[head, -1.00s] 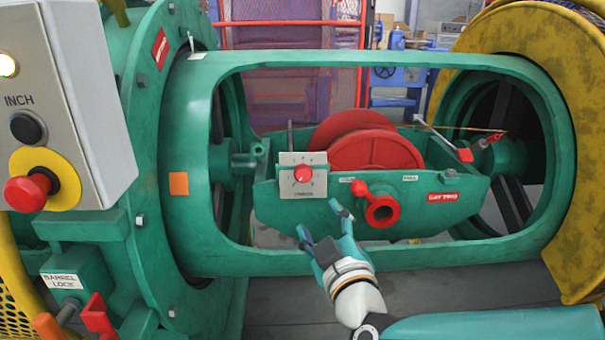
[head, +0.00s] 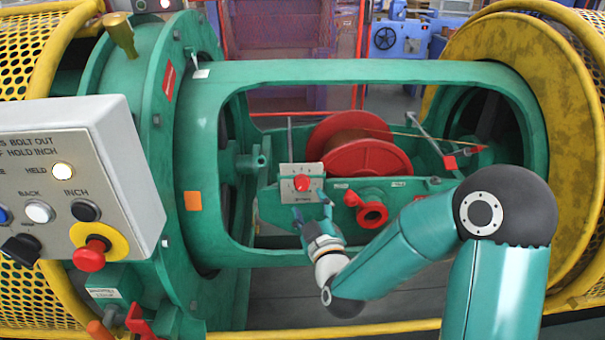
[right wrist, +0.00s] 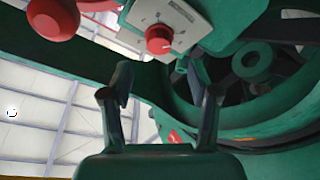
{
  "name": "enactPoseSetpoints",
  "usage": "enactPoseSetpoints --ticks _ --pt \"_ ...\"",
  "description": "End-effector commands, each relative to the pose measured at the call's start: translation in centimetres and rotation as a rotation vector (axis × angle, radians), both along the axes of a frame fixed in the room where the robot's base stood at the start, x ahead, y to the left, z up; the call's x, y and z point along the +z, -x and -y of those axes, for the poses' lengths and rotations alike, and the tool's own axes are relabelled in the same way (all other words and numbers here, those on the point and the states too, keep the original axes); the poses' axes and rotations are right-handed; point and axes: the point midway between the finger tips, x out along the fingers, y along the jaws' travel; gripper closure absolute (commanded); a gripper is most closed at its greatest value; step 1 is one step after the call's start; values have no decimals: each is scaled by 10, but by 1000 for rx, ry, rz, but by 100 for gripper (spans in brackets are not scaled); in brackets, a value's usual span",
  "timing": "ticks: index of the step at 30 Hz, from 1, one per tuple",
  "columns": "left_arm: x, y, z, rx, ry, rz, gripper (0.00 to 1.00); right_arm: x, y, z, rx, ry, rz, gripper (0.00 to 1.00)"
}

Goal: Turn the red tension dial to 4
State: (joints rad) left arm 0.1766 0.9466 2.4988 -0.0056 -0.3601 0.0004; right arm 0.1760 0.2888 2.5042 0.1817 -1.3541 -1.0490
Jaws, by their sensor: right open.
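The red tension dial (head: 301,184) is a small round knob on a pale square plate (head: 288,196) on the front of the green cradle (head: 272,207). In the right wrist view the dial (right wrist: 159,40) shows above the fingertips, on its plate (right wrist: 187,18); its markings are too small to read. My right gripper (head: 312,212) is just below the dial in the head view, pointing up at it. In the right wrist view the right gripper (right wrist: 159,88) has its two fingers spread, with nothing between them. My left gripper is not in view.
The green barrel frame (head: 350,72) surrounds the opening. A red spool (head: 366,162) lies behind. A grey control box (head: 130,165) stands at left.

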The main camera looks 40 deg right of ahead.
Motion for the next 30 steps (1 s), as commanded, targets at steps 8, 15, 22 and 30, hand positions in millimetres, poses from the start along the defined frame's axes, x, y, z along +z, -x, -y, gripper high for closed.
enactPoseSetpoints --ticks 8,15,22,30 --pt "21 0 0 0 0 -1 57 -1 -37 16 -2 -2 2 39" --pt "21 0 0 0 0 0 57 -2 -58 23 0 -2 1 39" --pt "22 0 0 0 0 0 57 -1 -61 25 1 -2 0 39" --pt "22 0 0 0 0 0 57 -1 -61 24 1 -2 0 66"
